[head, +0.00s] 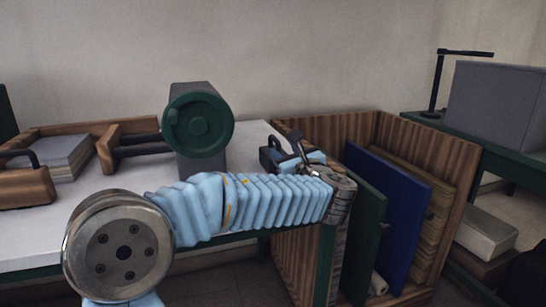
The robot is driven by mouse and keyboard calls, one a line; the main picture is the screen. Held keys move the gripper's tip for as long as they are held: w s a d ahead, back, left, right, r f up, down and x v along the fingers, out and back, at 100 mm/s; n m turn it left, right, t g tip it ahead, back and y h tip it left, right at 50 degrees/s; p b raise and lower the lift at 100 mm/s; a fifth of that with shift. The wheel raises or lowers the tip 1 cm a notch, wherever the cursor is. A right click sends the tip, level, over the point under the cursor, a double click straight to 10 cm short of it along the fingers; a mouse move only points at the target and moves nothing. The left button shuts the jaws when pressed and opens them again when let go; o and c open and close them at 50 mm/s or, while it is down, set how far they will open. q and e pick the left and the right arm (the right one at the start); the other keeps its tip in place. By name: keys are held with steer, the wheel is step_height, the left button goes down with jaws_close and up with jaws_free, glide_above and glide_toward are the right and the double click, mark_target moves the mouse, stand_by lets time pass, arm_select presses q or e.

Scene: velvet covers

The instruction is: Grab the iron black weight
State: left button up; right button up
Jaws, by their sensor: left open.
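A black weight (269,157) with a raised loop handle appears to be the dark object on the white table (245,137), near its right end. My left arm, in a ribbed light-blue cover, crosses the view from the lower left. My left gripper (299,146) is open, just to the right of the black weight and close to it. I cannot tell whether they touch. The arm's wrist hides the lower part of this area. My right gripper is not in view.
Wooden-handled tools (125,146) and a stack of sheets (62,158) lie at left. A wooden crate (325,130) with green and blue boards (395,215) stands at right. A grey box (497,105) sits beyond.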

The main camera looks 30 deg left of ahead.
mark_target(279, 146)
arm_select(q)
steer(key=x, duration=0.6)
steer(key=p+x, duration=0.1)
steer(key=x, duration=0.2)
steer(key=shift+a+r, duration=0.1)
steer(key=shift+r, duration=0.15)
jaws_close()
stand_by(0.9)
steer(key=shift+r, duration=0.15)
